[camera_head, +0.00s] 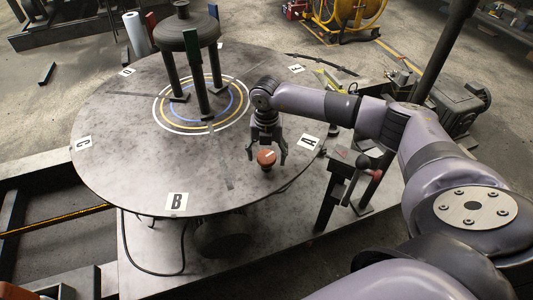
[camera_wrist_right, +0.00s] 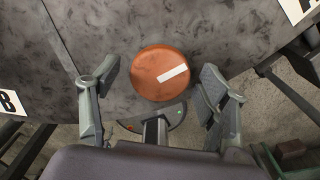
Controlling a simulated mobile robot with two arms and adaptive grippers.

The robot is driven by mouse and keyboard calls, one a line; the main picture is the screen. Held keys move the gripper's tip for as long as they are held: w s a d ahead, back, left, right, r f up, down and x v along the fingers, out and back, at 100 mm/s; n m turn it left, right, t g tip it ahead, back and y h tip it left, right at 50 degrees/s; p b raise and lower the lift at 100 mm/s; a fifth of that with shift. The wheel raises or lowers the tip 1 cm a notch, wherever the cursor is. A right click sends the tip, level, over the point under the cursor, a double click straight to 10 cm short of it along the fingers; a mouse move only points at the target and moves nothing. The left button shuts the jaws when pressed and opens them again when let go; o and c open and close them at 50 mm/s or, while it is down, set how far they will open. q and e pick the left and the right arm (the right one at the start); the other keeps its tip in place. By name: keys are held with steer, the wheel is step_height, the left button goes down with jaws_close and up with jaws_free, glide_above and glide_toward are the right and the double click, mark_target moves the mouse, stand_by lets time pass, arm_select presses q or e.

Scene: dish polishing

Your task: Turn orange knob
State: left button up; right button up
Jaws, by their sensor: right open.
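The orange knob (camera_head: 266,158) is a round cap with a white mark, near the front right edge of the round table (camera_head: 110,165). In the right wrist view the knob (camera_wrist_right: 160,73) shows from above, its white stripe slanting slightly up to the right. My right gripper (camera_head: 266,157) points down over it. Its fingers are open, one on each side of the knob, and in the right wrist view (camera_wrist_right: 158,88) gaps show between both fingers and the knob. My left gripper is not in view.
A dark round fixture on legs (camera_head: 187,35) stands on the table within white, yellow and blue rings. Letter labels, such as B (camera_head: 177,201), sit around the rim. A red-ended lever (camera_head: 364,162) stands off the table's right edge.

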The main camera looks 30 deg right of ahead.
steer(key=c, duration=1.2)
steer(key=shift+o, duration=0.2)
steer(key=shift+m, duration=0.3)
steer(key=m, duration=0.4)
steer(key=shift+m+p, duration=0.35)
steer(key=shift+m, duration=0.05)
steer(key=shift+m+p, duration=0.5)
steer(key=shift+m, duration=2)
steer(key=o, duration=1.2)
steer(key=shift+c, duration=0.2)
